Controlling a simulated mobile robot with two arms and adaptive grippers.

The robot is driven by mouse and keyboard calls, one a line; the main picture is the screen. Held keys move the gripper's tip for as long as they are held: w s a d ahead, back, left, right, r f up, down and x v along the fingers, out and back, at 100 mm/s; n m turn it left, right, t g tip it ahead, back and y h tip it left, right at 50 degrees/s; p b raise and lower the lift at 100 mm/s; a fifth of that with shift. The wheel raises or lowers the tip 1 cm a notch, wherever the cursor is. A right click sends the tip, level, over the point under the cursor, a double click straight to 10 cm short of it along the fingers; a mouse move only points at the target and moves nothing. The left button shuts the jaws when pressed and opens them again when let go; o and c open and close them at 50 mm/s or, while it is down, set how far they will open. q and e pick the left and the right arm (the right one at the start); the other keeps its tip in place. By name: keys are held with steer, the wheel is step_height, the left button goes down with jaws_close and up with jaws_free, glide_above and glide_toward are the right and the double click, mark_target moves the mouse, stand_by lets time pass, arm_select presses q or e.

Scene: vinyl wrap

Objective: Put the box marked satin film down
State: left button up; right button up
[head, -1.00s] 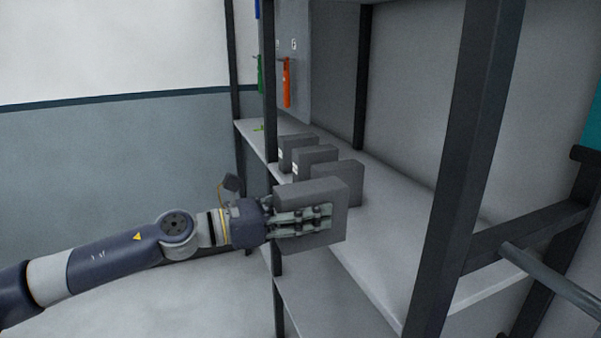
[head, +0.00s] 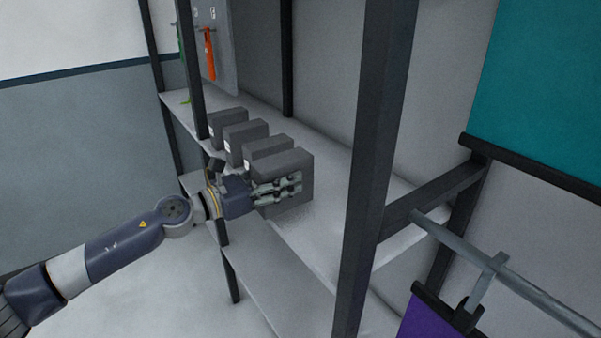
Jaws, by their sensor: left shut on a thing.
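A dark grey box (head: 297,165) is in my left gripper (head: 278,189) at the near end of a row of similar grey boxes. The gripper is shut on it from the left, with its fingers along the box's near side. The box is upright, over or on the grey shelf board (head: 325,235); I cannot tell whether it touches the board. No satin film marking is readable on the side that shows. My right gripper is not in view.
Several grey boxes (head: 243,141) with small white labels stand behind the held one. A dark post (head: 372,160) rises at the right of the shelf. An orange tool (head: 209,54) hangs at the back. A rail (head: 510,275) and purple sheet (head: 432,318) are at lower right.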

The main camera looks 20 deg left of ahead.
arm_select(q)
steer(key=x, duration=0.2)
steer(key=p+x, duration=0.1)
steer(key=x, duration=0.2)
steer(key=shift+w+a+f, duration=0.15)
steer(key=shift+w+a, duration=0.05)
steer(key=shift+a, duration=0.1)
steer(key=shift+w+d+f, duration=0.2)
steer(key=shift+w, duration=0.15)
steer(key=shift+f, duration=1.7)
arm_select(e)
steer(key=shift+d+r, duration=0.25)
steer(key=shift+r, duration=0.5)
arm_select(q)
steer(key=o, duration=1.2)
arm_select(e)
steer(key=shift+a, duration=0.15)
arm_select(q)
steer(key=b+v, duration=0.2)
steer(key=v, duration=0.3)
steer(key=b+v, duration=0.2)
steer(key=v, duration=0.3)
steer(key=shift+s+a+f+b, duration=0.2)
steer(key=shift+s+a+b, duration=0.05)
steer(key=shift+b, duration=0.1)
steer(key=shift+s+a+r, duration=0.2)
steer(key=shift+s+a, duration=0.2)
steer(key=shift+s, duration=0.15)
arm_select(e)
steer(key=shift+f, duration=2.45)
